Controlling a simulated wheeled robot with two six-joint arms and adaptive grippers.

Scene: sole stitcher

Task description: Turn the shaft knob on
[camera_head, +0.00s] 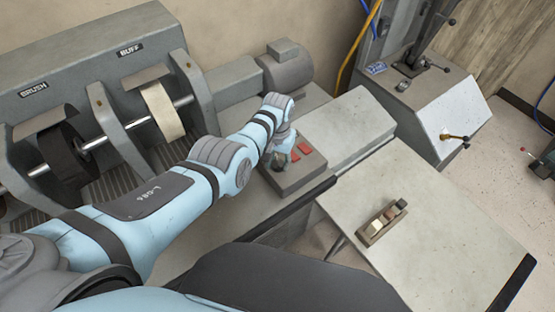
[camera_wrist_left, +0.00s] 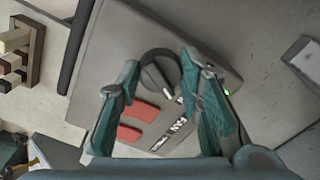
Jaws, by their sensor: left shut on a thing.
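The control box (camera_head: 302,175) is a grey box on the bench with two red switches (camera_head: 305,150). The shaft knob (camera_wrist_left: 156,74) is a round dark dial with a pale mark, seen on the box in the left wrist view. My left gripper (camera_head: 281,154) is over the far left part of the box and hides the knob in the head view. In the left wrist view its teal fingers (camera_wrist_left: 160,64) stand on either side of the knob, shut on it. My right gripper is in neither view.
The brush wheel (camera_head: 68,150) and buff wheel (camera_head: 163,110) sit on a shaft left of my arm, with a motor (camera_head: 287,68) behind. A table (camera_head: 440,235) with a brush rack (camera_head: 382,222) is at right.

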